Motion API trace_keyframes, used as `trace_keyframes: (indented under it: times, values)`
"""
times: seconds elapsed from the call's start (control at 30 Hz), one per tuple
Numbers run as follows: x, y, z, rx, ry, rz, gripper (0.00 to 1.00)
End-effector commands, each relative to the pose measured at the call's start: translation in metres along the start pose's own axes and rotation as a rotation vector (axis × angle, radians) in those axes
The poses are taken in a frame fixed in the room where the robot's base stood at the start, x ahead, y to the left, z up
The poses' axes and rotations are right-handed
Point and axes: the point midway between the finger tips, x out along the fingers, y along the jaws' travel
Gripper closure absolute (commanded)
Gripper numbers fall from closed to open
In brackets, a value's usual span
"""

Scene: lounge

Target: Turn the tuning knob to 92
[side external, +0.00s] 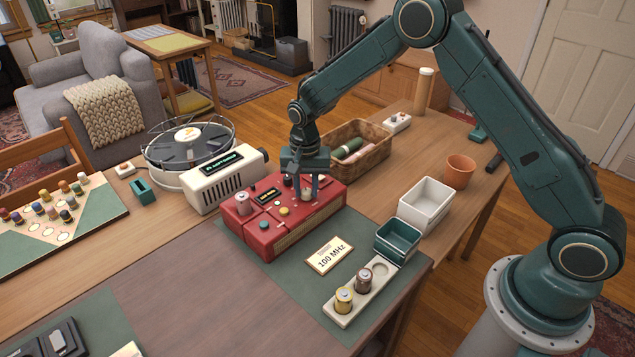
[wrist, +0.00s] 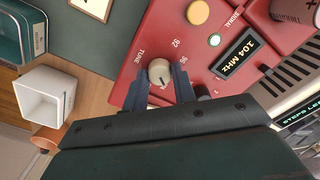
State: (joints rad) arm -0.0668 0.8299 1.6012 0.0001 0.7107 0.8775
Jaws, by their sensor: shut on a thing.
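The red radio (side external: 285,230) lies on a dark green mat on the table. In the wrist view its pale tuning knob (wrist: 159,70) sits beside the word TUNE, with the marks 92 and 96 near it. The radio's display (wrist: 235,52) reads 104 MHz. My gripper (side external: 306,188) reaches straight down over the radio's top. In the wrist view my gripper (wrist: 161,82) has one finger on each side of the knob and is shut on it. The fingers and gripper body hide part of the dial.
A card (side external: 329,256) reading 100 MHz lies in front of the radio. Nearby are a battery holder (side external: 346,318), a green tray (side external: 397,239), a white bin (side external: 424,204) and a wicker basket (side external: 378,150). A cream device (side external: 226,182) stands close behind the radio.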

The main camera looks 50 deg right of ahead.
Motion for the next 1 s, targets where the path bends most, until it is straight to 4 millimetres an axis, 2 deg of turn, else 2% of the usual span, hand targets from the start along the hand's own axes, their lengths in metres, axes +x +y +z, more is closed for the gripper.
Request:
trace_keyframes:
  times: [1.0]
  values:
    - [-0.0004, -0.0008, 0.0003, -0.967, 0.0, 0.0, 0.96]
